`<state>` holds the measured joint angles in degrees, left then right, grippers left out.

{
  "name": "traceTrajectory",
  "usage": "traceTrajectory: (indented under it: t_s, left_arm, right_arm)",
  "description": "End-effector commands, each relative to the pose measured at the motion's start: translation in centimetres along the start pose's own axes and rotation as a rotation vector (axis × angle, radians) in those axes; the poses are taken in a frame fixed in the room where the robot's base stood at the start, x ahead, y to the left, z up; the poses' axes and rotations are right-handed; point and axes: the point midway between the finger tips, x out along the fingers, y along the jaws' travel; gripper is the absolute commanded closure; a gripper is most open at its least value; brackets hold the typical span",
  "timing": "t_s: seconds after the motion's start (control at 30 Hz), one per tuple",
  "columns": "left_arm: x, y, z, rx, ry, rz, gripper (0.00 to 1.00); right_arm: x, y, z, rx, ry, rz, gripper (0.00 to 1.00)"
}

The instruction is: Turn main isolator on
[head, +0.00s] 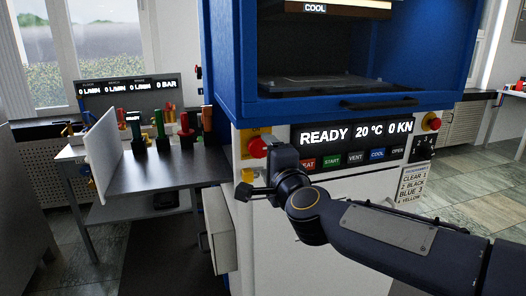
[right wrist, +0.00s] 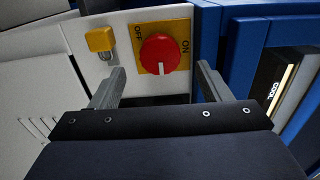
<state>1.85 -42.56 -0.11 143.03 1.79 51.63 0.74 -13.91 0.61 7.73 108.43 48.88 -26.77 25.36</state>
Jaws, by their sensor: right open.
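The main isolator is a red rotary knob (head: 257,147) on a yellow plate, at the left of the press front, below the blue housing. In the right wrist view the knob (right wrist: 158,52) sits on its yellow plate (right wrist: 183,25), marked OFF and ON. My right gripper (head: 259,168) is open and empty in front of the panel. In the wrist view its fingers (right wrist: 160,72) are spread on either side of the knob, apart from it. My left gripper is not in view.
A yellow padlock-like part (right wrist: 100,40) is beside the isolator plate, near one finger. The display (head: 355,133) reads READY, with buttons below. A red button (head: 433,122) is at the panel's right. A bench (head: 150,176) with coloured handles stands left.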

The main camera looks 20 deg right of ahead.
Motion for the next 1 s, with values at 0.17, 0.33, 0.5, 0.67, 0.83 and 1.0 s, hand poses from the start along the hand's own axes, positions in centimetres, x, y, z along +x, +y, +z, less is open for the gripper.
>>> traceTrajectory:
  t_s: [0.17, 0.33, 0.5, 0.67, 0.83, 1.0]
  left_arm:
    - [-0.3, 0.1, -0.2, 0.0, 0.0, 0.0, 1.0]
    - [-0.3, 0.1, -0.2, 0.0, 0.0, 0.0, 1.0]
    - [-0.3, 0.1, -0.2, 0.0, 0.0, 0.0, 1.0]
    - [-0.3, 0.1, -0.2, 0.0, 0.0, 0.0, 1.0]
    - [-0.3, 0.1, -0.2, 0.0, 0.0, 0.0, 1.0]
    - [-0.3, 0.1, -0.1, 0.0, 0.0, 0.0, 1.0]
  right_arm:
    - [-2.3, -0.1, 0.0, 0.0, 0.0, -0.001, 0.29]
    - [-2.9, 0.0, 0.1, 0.0, -0.001, 0.0, 0.29]
    - [-2.9, 0.0, 0.0, 0.0, -0.001, 0.0, 0.29]
    - [-2.9, 0.0, 0.0, 0.0, -0.001, 0.0, 0.29]
    - [-4.4, 0.7, 0.0, -0.095, -0.072, 0.018, 0.29]
    - [-10.7, 5.9, 0.2, -0.44, -0.314, 0.14, 0.29]
